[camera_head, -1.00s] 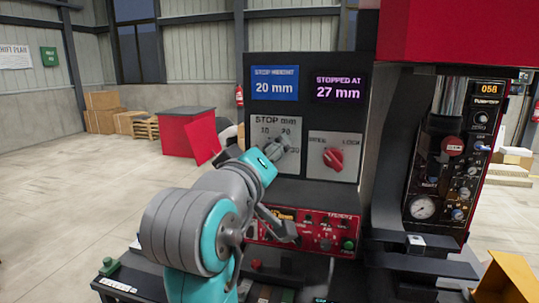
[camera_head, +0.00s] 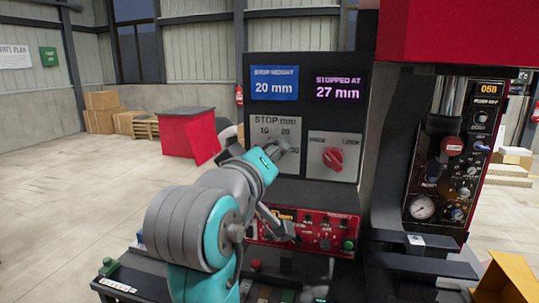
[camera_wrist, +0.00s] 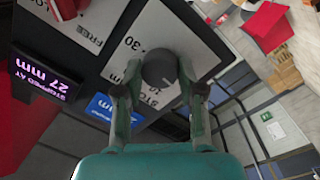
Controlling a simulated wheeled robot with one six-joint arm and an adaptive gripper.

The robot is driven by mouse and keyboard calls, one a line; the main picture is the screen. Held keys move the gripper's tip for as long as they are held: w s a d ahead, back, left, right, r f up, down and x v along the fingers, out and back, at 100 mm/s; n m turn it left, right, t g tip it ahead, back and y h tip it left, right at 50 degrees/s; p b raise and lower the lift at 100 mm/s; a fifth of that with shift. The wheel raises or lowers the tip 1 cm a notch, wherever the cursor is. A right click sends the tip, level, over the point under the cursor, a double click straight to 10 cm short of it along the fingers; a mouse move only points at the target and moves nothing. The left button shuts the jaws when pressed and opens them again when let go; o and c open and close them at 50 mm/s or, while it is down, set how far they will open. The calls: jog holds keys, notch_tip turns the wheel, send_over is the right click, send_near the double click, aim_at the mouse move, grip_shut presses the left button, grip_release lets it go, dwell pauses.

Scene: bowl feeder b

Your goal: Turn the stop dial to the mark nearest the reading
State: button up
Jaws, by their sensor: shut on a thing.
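The stop dial (camera_wrist: 160,70) is a dark round knob on the light STOP mm panel (camera_head: 255,148), which carries marks 10, 20 and 30. My gripper (camera_head: 279,146) is at the panel and mostly covers the dial in the head view. In the wrist view my gripper (camera_wrist: 158,88) has a finger on each side of the dial and is shut on it. I cannot tell which mark the dial points to. The blue stop height display (camera_head: 274,84) reads 20 mm. The purple stopped-at display (camera_head: 338,88) reads 27 mm.
A red knob (camera_head: 333,158) sits on the FREE/LOCK panel just right of the stop panel. A red control strip (camera_head: 325,235) with small buttons lies below. The press control panel (camera_head: 440,185) stands at the right. Open floor lies to the left.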

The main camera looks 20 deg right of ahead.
jog(key=m, duration=1.1)
jog(key=m+t+y, duration=0.1)
jog(key=m, duration=1)
jog(key=m+y, duration=0.1)
jog(key=m, duration=1)
jog(key=shift+d+t, duration=0.1)
jog(key=shift+t, duration=0.2)
jog(key=shift+m, duration=0.4)
jog(key=o, duration=1.1)
jog(key=shift+o, duration=0.2)
